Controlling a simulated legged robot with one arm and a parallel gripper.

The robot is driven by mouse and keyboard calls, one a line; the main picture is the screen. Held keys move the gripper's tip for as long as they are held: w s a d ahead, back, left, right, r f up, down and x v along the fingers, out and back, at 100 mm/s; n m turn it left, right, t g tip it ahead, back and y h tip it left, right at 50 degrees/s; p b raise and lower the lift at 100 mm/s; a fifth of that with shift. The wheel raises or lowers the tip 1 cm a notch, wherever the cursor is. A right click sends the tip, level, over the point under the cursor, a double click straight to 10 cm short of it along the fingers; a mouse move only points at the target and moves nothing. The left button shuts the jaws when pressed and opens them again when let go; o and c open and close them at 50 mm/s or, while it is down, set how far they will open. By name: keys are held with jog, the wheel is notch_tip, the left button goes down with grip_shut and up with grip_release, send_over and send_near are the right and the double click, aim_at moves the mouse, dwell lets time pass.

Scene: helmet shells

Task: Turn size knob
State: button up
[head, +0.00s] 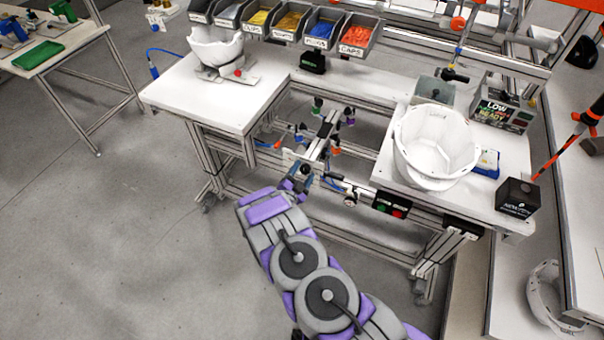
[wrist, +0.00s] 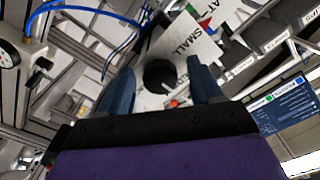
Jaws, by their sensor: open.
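The size knob (wrist: 160,76) is a round black knob on a white plate (wrist: 182,38) printed with the word SMALL and other partly covered words. In the wrist view the knob shows between the two blue fingers of my gripper (wrist: 158,66). The fingers are open, one on each side of the knob, with visible gaps. I cannot tell whether they reach past its face. In the head view my gripper (head: 298,182) is at the front of the fixture between the two benches, and its hand hides most of the plate.
A white helmet shell (head: 434,147) sits on the right bench, and another (head: 215,46) on a stand at the left. Parts bins (head: 290,24) line the back. A red and green button box (head: 391,205) is right of my gripper. The floor at left is clear.

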jog(key=c, duration=1.1)
jog(key=shift+o, duration=0.2)
jog(key=shift+n, duration=0.4)
jog(key=n, duration=0.3)
jog(key=shift+d+b, duration=0.1)
jog(key=shift+b, duration=0.2)
jog(key=n, duration=0.9)
jog(key=shift+s, duration=0.1)
jog(key=shift+r+n, duration=0.1)
jog(key=shift+n, duration=1.8)
